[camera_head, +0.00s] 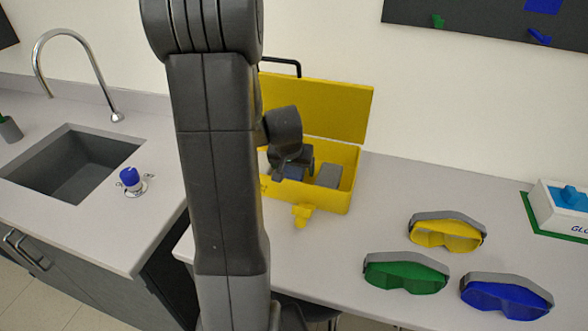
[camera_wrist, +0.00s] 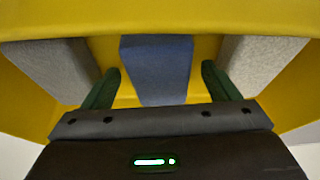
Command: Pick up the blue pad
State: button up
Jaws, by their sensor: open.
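The blue pad (camera_wrist: 157,68) stands inside the open yellow box, between two grey pads (camera_wrist: 52,68) (camera_wrist: 262,62) in the wrist view. In the head view the blue pad (camera_head: 294,173) shows only partly beneath my gripper. My gripper (camera_wrist: 160,85) is open, with one green finger on each side of the blue pad and a gap at both sides. Nothing is held. In the head view my gripper (camera_head: 291,165) is inside the box, and my arm hides the box's left part.
The yellow box (camera_head: 325,201) has its lid (camera_head: 335,107) raised at the back. Yellow (camera_head: 446,231), green (camera_head: 404,273) and blue goggles (camera_head: 506,296) lie on the counter at right. A glove box (camera_head: 562,207) is at far right. A sink (camera_head: 70,165) is at left.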

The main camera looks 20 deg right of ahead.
jog(key=shift+f, duration=0.25)
jog(key=shift+c, duration=0.4)
jog(key=c, duration=1)
jog(key=shift+r, duration=0.15)
